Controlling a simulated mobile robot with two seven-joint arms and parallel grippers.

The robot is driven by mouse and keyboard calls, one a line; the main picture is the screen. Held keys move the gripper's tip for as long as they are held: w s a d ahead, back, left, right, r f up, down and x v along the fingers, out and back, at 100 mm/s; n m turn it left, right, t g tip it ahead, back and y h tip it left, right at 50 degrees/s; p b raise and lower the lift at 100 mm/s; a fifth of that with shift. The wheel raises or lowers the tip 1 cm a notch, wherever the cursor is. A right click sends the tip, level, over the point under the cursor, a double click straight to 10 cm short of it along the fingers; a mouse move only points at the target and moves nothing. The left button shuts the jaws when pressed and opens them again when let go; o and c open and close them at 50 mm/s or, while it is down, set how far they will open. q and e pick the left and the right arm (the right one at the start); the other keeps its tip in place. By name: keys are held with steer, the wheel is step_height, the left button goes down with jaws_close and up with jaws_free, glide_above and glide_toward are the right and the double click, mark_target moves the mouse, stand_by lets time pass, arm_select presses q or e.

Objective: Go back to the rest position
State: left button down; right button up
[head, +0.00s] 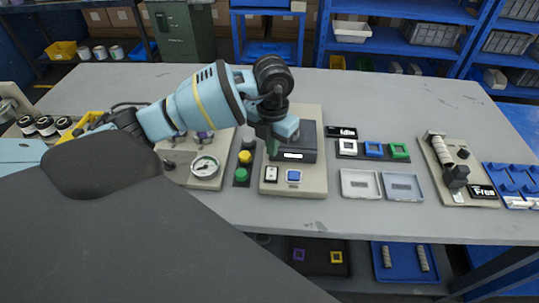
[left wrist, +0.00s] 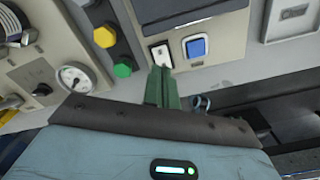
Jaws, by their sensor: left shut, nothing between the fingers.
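My left arm comes in from the left in the head view. My left gripper (head: 272,146) is over the beige machine panel (head: 312,188), close to the dark display box (head: 308,155). In the left wrist view the green fingers of my left gripper (left wrist: 159,78) are together with nothing between them. They point toward the white rocker switch (left wrist: 160,55), beside a blue square button (left wrist: 197,47). I cannot tell whether the fingertips touch the panel. My right gripper is not in view.
A gauge (head: 204,166) and yellow and green buttons (head: 243,172) stand left of the panel. Right of it are coloured square frames (head: 373,149), two clear trays (head: 361,184), a roller unit (head: 445,165) and a blue rack (head: 511,180). The back of the table is mostly free.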

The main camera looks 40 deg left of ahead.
arm_select(q)
steer(key=shift+r, duration=0.45)
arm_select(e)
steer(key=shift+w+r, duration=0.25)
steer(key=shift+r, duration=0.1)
